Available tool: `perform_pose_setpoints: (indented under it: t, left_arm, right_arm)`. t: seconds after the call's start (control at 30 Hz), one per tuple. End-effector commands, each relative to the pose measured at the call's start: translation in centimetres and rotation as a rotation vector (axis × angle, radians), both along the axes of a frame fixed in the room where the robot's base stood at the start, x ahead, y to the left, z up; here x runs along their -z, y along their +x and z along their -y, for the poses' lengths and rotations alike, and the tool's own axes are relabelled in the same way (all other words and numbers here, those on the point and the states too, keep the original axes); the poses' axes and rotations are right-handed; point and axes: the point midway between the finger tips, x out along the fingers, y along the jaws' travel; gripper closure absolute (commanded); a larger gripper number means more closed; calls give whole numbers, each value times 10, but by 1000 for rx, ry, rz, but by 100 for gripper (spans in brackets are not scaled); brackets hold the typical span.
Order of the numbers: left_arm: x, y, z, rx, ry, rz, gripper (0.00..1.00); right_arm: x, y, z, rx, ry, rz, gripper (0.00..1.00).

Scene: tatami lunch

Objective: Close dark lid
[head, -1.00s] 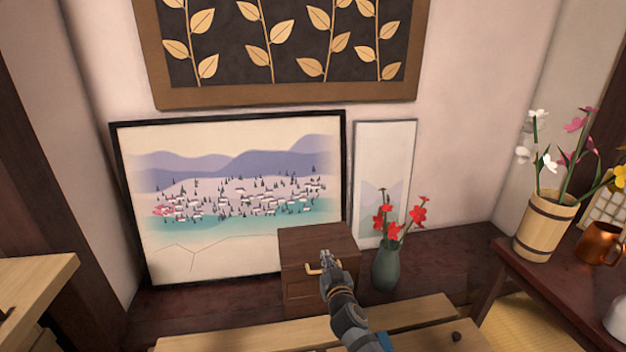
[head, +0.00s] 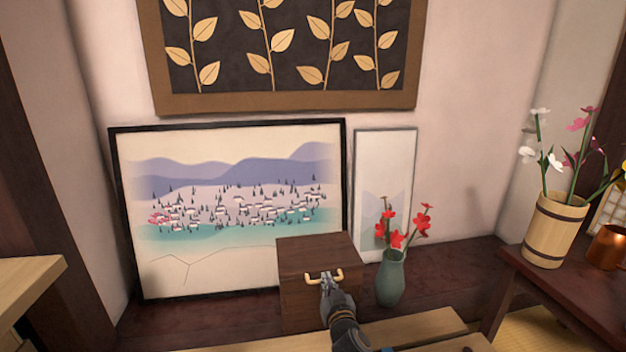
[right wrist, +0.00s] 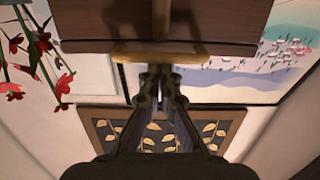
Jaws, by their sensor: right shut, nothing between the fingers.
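A dark brown wooden box (head: 303,297) stands on the dark ledge. Its dark lid (head: 318,253) lies flat on top, and I see no clear gap under it. A brass-coloured handle (head: 312,278) is on the front. In the right wrist view the box (right wrist: 160,17) hangs upside down at the top, with the handle (right wrist: 160,54) below it. My right gripper (head: 328,279) is shut and empty at the handle's front; its fingers (right wrist: 159,74) overlap the handle's edge in the wrist view. I cannot tell whether they touch. My left gripper is out of view.
A green vase (head: 390,280) with red flowers stands close to the box's right side. A landscape picture (head: 235,200) leans on the wall behind. A light wooden surface (head: 240,338) lies in front. A side table (head: 560,288) with a wooden flower bucket (head: 553,232) is at right.

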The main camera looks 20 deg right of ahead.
Motion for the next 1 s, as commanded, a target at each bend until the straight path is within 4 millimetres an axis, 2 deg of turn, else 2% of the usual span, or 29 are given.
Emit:
perform_pose_setpoints:
  t: [0.03, 0.17, 0.27, 0.4, 0.43, 0.47, 0.6, 0.7, 0.83, 1.0]
  left_arm:
    - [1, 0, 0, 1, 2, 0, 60]
    - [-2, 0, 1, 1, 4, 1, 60]
    - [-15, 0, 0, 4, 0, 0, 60]
    - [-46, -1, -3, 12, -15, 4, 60]
    - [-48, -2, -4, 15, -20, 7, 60]
    - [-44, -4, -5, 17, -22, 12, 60]
    - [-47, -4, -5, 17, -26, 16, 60]
    - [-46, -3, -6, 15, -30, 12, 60]
    - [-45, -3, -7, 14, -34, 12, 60]
    - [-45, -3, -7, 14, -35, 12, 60]
  right_arm:
    - [13, -3, 1, 6, 8, -25, 100]
    - [10, -3, 1, 6, 8, -26, 100]
    - [-6, 2, 1, 3, 6, -21, 100]
    - [-47, 16, 0, -6, 2, -6, 100]
    - [-47, 14, -1, -8, 2, -8, 100]
    - [-36, 1, -4, -8, 3, -13, 100]
    - [-32, -36, -13, -8, 2, -7, 100]
    - [-29, -56, -18, -9, 1, -4, 100]
    - [-27, -72, -22, -9, 1, -1, 100]
    - [-28, -80, -24, -10, -1, 3, 100]
